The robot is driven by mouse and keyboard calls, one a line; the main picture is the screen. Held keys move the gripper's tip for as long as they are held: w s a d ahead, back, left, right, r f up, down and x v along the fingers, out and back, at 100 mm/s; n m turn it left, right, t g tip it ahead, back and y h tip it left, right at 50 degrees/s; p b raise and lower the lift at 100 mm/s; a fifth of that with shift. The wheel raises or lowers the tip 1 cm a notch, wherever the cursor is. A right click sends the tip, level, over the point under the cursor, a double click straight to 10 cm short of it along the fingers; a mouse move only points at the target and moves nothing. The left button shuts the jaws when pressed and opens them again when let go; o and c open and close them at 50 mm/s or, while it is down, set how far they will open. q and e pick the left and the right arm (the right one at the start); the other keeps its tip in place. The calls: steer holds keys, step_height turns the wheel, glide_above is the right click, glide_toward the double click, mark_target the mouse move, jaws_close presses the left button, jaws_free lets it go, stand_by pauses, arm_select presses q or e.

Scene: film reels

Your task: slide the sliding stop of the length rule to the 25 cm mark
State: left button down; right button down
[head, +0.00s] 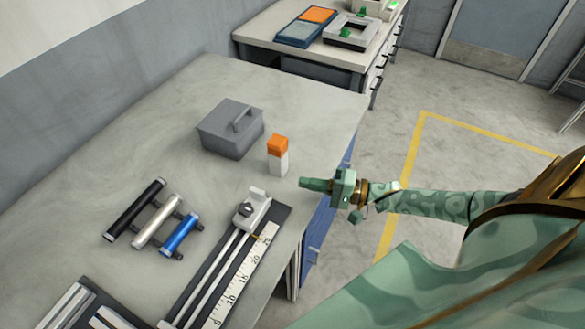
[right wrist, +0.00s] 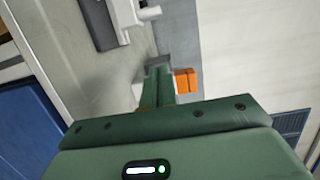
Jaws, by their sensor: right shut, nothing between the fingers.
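The length rule (head: 236,276) lies on the workbench in the head view, a dark base with two pale rails and a white numbered scale. Its sliding stop (head: 251,214), a pale block with a dark knob, sits towards the far end, near the 25 numeral. I cannot read its exact mark. My right gripper (head: 303,183) is shut and empty, beyond the rule's far end and to its right, apart from the stop. In the right wrist view its fingers (right wrist: 160,85) point towards the bench; part of the rule (right wrist: 96,25) shows at the top. My left gripper is out of view.
An orange-and-white block (head: 278,162) stands left of my right gripper, with a grey lidded box (head: 231,128) behind it. Black, silver and blue cylinders (head: 157,222) lie left of the rule. A second bench (head: 270,40) stands at the back.

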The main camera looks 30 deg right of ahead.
steer(key=shift+v, duration=1.15)
steer(key=s+a+n+t+h+b, duration=0.1)
steer(key=s+a+n, duration=0.1)
steer(key=s+a, duration=0.1)
steer(key=s+a+f+n+t+h+b, duration=0.1)
steer(key=s+a+n+t+h, duration=0.1)
steer(key=a, duration=0.4)
steer(key=s+a+f+n+t+h+b, duration=0.1)
steer(key=s+a+n, duration=0.3)
steer(key=a, duration=0.1)
steer(key=shift+s+t+h, duration=0.2)
steer(key=shift+t+h, duration=0.1)
steer(key=shift+h, duration=0.1)
steer(key=n+h, duration=0.1)
steer(key=n, duration=0.6)
steer(key=w+d+r+n+h, duration=0.1)
steer(key=n, duration=0.7)
steer(key=w+d+r+n, duration=0.1)
steer(key=n, duration=0.6)
steer(key=shift+w+r+h, duration=0.2)
steer(key=shift+h, duration=0.2)
glide_above(264, 220)
